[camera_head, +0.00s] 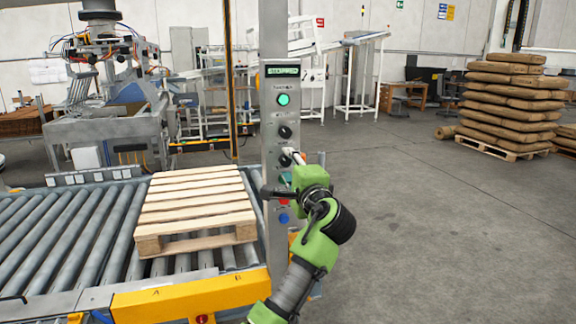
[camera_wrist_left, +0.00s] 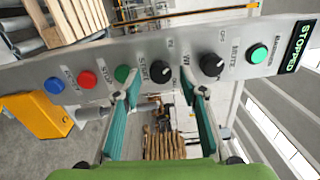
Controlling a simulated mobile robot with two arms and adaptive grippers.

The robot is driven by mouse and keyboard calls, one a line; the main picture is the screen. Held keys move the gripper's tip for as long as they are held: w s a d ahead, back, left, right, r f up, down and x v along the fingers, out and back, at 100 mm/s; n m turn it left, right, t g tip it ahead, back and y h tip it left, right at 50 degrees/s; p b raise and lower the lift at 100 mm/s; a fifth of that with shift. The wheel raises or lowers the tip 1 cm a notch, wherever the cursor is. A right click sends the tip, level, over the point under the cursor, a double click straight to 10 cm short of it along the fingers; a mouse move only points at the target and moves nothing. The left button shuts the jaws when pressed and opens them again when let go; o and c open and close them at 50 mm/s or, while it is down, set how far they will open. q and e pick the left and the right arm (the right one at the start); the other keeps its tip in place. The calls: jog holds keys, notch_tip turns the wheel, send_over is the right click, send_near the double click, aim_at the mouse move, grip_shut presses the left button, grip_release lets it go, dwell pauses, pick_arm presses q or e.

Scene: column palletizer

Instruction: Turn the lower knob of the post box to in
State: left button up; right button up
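The post box (camera_head: 274,100) is a grey upright panel beside the roller conveyor; in the left wrist view its face (camera_wrist_left: 236,88) lies sideways. It carries two black knobs. The upper knob (camera_head: 285,131) also shows in the left wrist view (camera_wrist_left: 212,64), by the word MUTE. The lower knob (camera_wrist_left: 162,77) sits between the upper knob and a green START button (camera_wrist_left: 125,75). My left gripper (camera_head: 286,172) is at the panel. Its teal fingers, also in the left wrist view (camera_wrist_left: 162,86), are apart on either side of the lower knob. Contact and the knob's setting cannot be told.
A red button (camera_wrist_left: 88,79) and a blue button (camera_wrist_left: 54,85) are farther along the panel. Its display (camera_head: 283,71) reads STOPPED. A wooden pallet (camera_head: 195,202) lies on the conveyor rollers (camera_head: 50,235). Stacked sacks (camera_head: 510,105) stand at right.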

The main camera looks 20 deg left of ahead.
pick_arm(q)
jog(key=v, duration=1.1)
jog(key=shift+f, duration=0.1)
